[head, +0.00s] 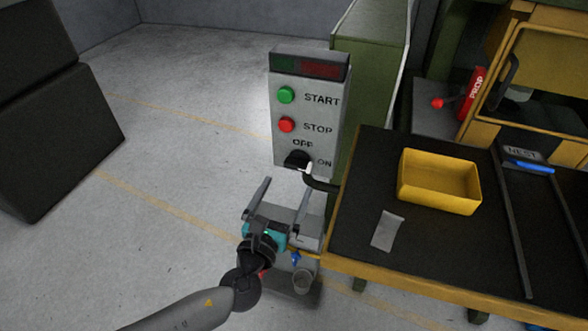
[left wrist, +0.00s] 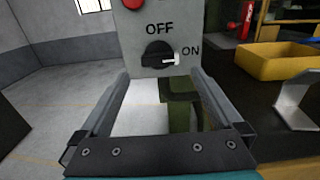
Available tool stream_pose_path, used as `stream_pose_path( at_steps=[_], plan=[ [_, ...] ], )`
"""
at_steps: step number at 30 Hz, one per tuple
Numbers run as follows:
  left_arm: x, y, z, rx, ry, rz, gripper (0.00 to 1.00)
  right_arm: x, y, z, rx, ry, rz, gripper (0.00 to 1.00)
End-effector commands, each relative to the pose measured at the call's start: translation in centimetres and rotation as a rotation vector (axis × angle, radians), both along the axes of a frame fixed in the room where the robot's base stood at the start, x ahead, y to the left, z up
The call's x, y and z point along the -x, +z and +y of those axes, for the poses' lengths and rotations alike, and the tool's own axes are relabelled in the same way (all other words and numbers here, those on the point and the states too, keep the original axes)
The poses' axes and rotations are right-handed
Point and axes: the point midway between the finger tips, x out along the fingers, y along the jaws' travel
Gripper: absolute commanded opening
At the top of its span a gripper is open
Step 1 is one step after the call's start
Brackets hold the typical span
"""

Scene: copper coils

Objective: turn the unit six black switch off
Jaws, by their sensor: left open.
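The black rotary switch (head: 298,160) sits low on a grey control panel (head: 310,110), under the OFF label and left of the ON label. In the left wrist view the switch (left wrist: 157,54) has a white pointer mark turned right, toward ON. My left gripper (head: 286,189) is open and empty, just below and in front of the switch. In the left wrist view its two fingers reach up either side below the switch, not touching it. My right gripper is not in view. No unit number is readable on the panel.
A green START button (head: 286,95) and a red STOP button (head: 287,125) sit above the switch. Right of the panel is a dark-topped table (head: 350,240) with a yellow bin (head: 437,190) and a grey bent piece (head: 387,230). A dark block (head: 60,140) stands left; floor between is clear.

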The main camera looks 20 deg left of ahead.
Motion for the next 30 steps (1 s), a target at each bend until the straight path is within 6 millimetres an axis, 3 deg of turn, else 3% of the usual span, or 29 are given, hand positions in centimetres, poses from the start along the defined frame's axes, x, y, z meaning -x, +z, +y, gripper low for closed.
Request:
stream_pose_path(
  at_steps=[6, 12, 24, 30],
  plan=[
    [-3.6, 0.2, -0.1, 0.0, 0.001, -0.002, 1.0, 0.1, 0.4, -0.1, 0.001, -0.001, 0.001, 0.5],
    [-5.5, 0.0, -0.2, 0.001, 0.0, 0.0, 1.0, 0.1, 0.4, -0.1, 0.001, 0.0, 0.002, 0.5],
    [-6.1, 0.0, -0.2, 0.001, 0.0, 0.001, 1.0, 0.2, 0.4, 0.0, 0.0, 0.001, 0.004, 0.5],
    [-6.1, 0.0, -0.2, 0.001, 0.0, 0.0, 0.8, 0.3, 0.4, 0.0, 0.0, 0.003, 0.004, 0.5]
  ],
)
